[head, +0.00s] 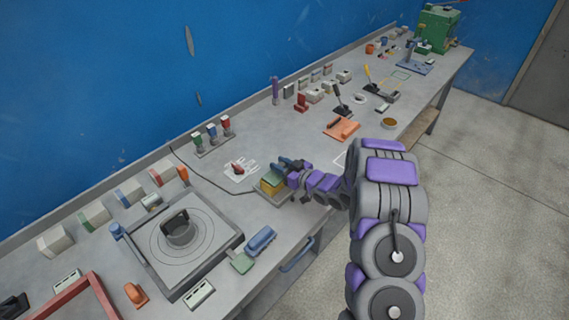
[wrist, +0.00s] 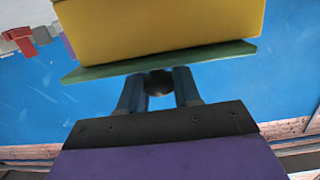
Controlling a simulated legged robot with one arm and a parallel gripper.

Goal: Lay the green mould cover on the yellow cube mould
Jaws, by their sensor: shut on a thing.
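The yellow cube mould (head: 270,188) stands on the bench below my gripper (head: 284,163). The green mould cover (head: 273,178) is a thin flat plate over the top of the mould. In the wrist view, which looks upside down, the green cover (wrist: 150,62) lies along the face of the yellow mould (wrist: 160,28), roughly parallel to it, overhanging a little at the left. I see no clear gap between them. My blue fingers (wrist: 158,88) are shut on the dark round knob of the cover. The far side of the mould is hidden.
A grey turntable frame (head: 228,238) and a blue block (head: 261,240) stand to the left. An orange piece (head: 342,129) lies to the right. A white-outlined spot with a red tool (head: 239,169) lies behind. Several small parts line the wall.

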